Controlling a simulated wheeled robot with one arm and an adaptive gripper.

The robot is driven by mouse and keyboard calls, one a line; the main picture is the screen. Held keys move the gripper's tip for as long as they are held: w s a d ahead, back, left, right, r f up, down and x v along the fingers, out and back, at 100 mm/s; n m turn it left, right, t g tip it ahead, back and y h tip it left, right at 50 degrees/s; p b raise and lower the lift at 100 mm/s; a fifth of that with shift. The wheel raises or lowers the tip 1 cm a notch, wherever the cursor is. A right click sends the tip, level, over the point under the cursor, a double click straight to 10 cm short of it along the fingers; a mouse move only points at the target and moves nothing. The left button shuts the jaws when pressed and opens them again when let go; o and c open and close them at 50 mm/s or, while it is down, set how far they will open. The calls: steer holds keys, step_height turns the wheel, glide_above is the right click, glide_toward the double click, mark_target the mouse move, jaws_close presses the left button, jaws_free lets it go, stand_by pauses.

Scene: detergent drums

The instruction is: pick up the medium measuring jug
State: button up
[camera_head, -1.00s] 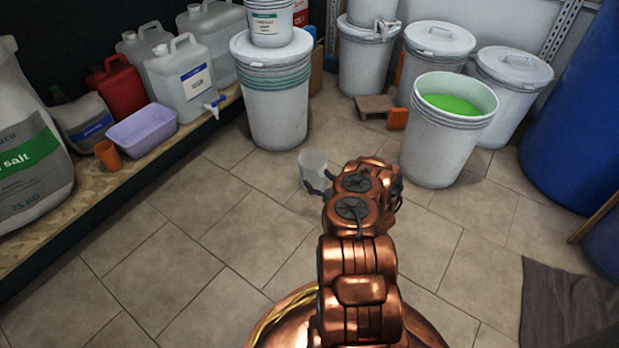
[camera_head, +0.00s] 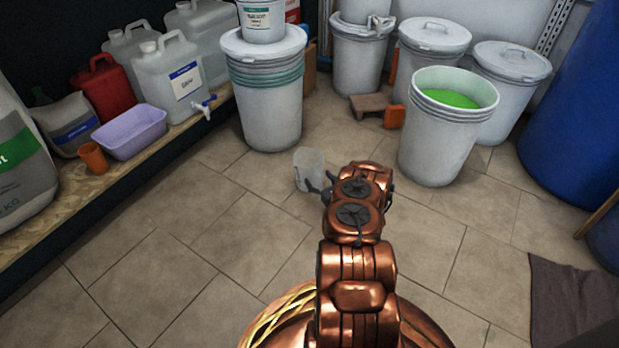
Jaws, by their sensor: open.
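A translucent pale measuring jug (camera_head: 308,166) appears to stand upright on the tiled floor, just beyond my gripper and slightly to its left; I take it for the medium one. My gripper (camera_head: 320,192) is open, its dark fingers partly showing at the left of my copper wrist. A finger overlaps the jug's lower right edge in the picture; I cannot tell whether it touches. My wrist hides the rest of the gripper.
A white drum of green liquid (camera_head: 450,115) stands right of my arm. A stacked lidded drum (camera_head: 266,105) stands behind the jug. A low shelf (camera_head: 135,180) at left holds canisters, a lilac tub (camera_head: 130,132) and an orange cup (camera_head: 93,157). Floor at front left is clear.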

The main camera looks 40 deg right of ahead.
steer(key=shift+w+d, duration=0.1)
steer(key=shift+w, duration=0.55)
jaws_close()
stand_by(0.4)
